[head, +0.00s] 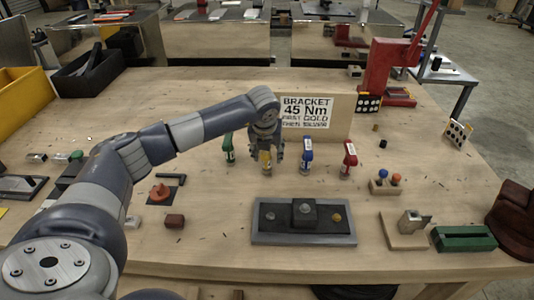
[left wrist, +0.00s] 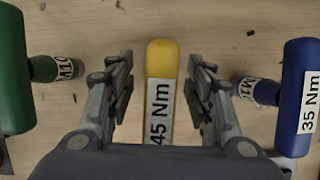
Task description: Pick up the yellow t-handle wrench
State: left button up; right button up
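The yellow t-handle wrench (head: 266,160) stands on the wooden table in front of the sign, between the green wrench (head: 228,150) and the blue wrench (head: 307,153). In the left wrist view its yellow handle (left wrist: 161,85), labelled "45 Nm", lies between the two fingers. My left gripper (left wrist: 160,88) is open around the handle, with a gap on both sides. In the head view the left gripper (head: 266,155) comes down over the yellow wrench and hides part of it. My right gripper is not in view.
The blue wrench reads "35 Nm" in the left wrist view (left wrist: 298,98); the green wrench (left wrist: 15,70) is on the other side. A red wrench (head: 348,158) stands further right. The sign (head: 340,112) is behind, a dark tray (head: 280,237) in front.

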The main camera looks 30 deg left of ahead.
pick_arm(q)
grip_shut()
jog(key=shift+r, duration=0.1)
jog(key=shift+r+b, duration=0.35)
jog(key=shift+r, duration=0.25)
notch_tip(320, 180, up, 2)
jog(key=shift+r+b, duration=0.15)
jog(key=shift+b, duration=0.45)
jog(key=s+d+b, duration=0.1)
jog(key=s+d, duration=0.1)
jog(key=s, duration=0.3)
jog(key=s+d+r+b, duration=0.1)
jog(key=s+d, duration=0.1)
jog(key=s, duration=0.3)
jog(key=s+d+b, duration=0.1)
jog(key=s+b, duration=0.1)
jog(key=s, duration=0.3)
jog(key=shift+d+r, duration=0.25)
jog(key=shift+d, duration=0.15)
